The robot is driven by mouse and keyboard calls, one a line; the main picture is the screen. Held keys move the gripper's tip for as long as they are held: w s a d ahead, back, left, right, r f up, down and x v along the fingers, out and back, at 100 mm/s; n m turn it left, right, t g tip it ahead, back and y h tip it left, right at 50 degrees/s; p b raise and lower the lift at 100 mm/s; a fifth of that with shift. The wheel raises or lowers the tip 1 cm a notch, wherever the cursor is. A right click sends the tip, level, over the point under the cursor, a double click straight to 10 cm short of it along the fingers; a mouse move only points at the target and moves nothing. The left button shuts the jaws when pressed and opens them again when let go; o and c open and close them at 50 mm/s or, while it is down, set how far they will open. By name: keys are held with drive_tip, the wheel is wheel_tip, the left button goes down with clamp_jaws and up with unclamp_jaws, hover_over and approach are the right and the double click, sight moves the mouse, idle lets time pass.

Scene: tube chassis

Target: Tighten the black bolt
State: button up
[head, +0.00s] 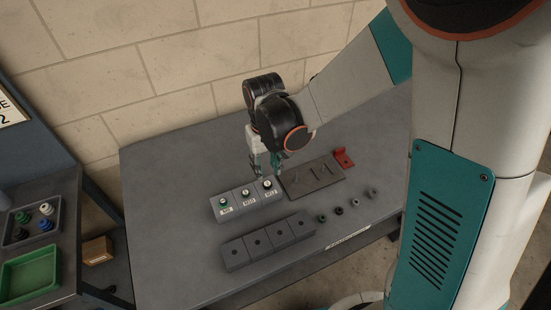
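A grey block (233,217) with three labelled stations stands on the table, each station with a small bolt or fitting on top. The left one (224,202) looks green. The middle one (246,193) and the right one (267,184) look dark with pale parts; they are too small to tell which is the black bolt. My gripper (267,171) points down at the right station, just above or around its fitting. Its teal fingers flank that spot, but whether they touch or grip anything cannot be told at this size.
A dark tray (330,182) with thin tools lies right of the block, beside a red bracket (343,158). A long grey block with holes (287,244) and several small round parts (338,211) lie in front. A side bench holds a green bin (29,273) and a tray of coloured caps.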

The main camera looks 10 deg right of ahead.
sight(267, 183)
drive_tip(key=shift+f+b, duration=2.7)
drive_tip(key=shift+f, duration=0.85)
drive_tip(key=n+b, duration=0.1)
drive_tip(key=n, duration=0.5)
drive_tip(key=n+b, duration=0.1)
drive_tip(key=n, duration=0.5)
drive_tip(key=shift+n, duration=0.3)
drive_tip(key=n, duration=0.6)
drive_tip(key=shift+b, duration=0.4)
drive_tip(key=n, duration=0.5)
clamp_jaws()
